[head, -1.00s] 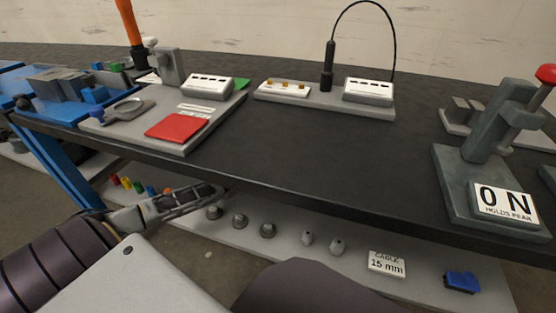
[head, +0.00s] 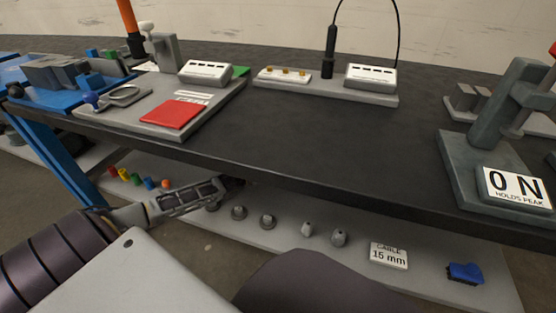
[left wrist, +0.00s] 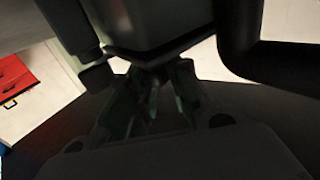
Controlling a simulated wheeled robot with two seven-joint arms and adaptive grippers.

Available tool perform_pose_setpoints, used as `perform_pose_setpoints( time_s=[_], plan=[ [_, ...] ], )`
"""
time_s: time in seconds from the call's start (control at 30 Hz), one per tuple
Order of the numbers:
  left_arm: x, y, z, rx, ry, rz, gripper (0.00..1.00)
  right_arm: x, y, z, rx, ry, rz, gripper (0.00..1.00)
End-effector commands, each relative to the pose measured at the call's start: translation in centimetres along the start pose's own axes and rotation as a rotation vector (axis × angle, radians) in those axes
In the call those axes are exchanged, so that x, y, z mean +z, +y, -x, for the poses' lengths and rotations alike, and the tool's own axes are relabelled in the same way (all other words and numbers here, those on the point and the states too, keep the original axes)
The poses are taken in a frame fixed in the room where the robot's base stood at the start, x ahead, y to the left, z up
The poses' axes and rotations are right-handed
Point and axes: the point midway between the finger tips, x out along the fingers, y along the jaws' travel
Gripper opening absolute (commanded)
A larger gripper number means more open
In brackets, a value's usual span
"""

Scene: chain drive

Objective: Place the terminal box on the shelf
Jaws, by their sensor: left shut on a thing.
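My left gripper (head: 232,186) reaches in from the left, just below the front edge of the workbench and above the lower shelf (head: 415,272). In the left wrist view its fingers (left wrist: 155,88) are shut at the lower end of a dark grey-green boxy thing (left wrist: 150,22), most likely the terminal box. Only part of it shows; in the head view it is small, dark and hard to make out at the fingertips. My right gripper is not in view.
The shelf carries several grey fittings (head: 268,222), coloured pegs (head: 135,180), a cable sign (head: 388,256) and a blue block (head: 465,273). The bench edge (head: 330,192) overhangs it. A blue bench leg (head: 60,165) stands left. Bare shelf shows between the sign and blue block.

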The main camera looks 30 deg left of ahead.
Motion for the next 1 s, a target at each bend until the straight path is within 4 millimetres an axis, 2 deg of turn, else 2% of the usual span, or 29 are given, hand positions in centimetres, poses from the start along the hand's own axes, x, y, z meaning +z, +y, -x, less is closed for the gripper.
perform_pose_setpoints(
  time_s=[0.03, 0.17, 0.2, 0.33, 0.77, 1.0],
  plan=[
    [-0.47, -0.03, -0.13, 0.001, 0.009, -0.002, 0.0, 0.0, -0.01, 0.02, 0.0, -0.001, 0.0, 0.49],
    [-0.28, -0.03, -0.13, 0.001, 0.009, -0.002, 0.0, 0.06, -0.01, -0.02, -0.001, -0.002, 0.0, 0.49],
    [0.15, 0.0, 0.0, 0.0, 0.0, 0.0, 0.22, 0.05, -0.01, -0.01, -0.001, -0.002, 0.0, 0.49],
    [0.14, 0.0, 0.0, 0.0, 0.0, 0.0, 0.39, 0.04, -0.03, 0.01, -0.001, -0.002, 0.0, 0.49],
    [-0.06, 0.0, 0.02, 0.0, 0.0, 0.0, 0.4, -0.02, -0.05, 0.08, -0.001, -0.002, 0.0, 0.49],
    [-0.03, -0.02, 0.81, -0.001, -0.002, 0.001, 0.4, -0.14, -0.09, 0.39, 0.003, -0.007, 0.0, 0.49]
  ],
)
